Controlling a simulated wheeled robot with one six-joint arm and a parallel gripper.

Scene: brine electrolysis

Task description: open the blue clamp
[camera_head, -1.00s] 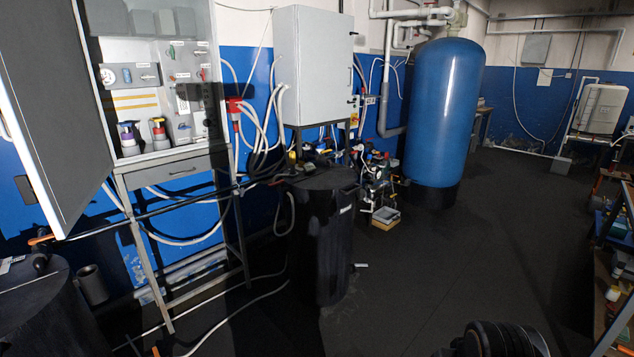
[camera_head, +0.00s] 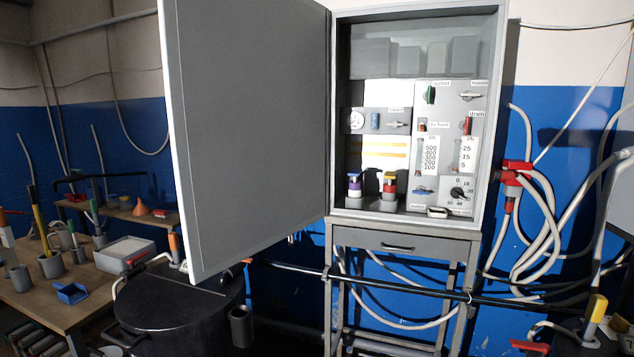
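I cannot make out for certain which part is the blue clamp. Inside the open grey cabinet (camera_head: 342,120), a small blue handle (camera_head: 424,190) sits low on the control panel (camera_head: 484,110), left of a black dial (camera_head: 459,193). A small upright blue part (camera_head: 375,120) sits on the upper left plate between a gauge and a grey handle. My gripper is not in view.
The cabinet door (camera_head: 255,130) stands wide open to the left. A black barrel (camera_head: 180,315) stands below it. A wooden table (camera_head: 30,310) with tools and a blue tray (camera_head: 72,293) is at the left. Red-clamped white hoses (camera_head: 517,180) hang at the right.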

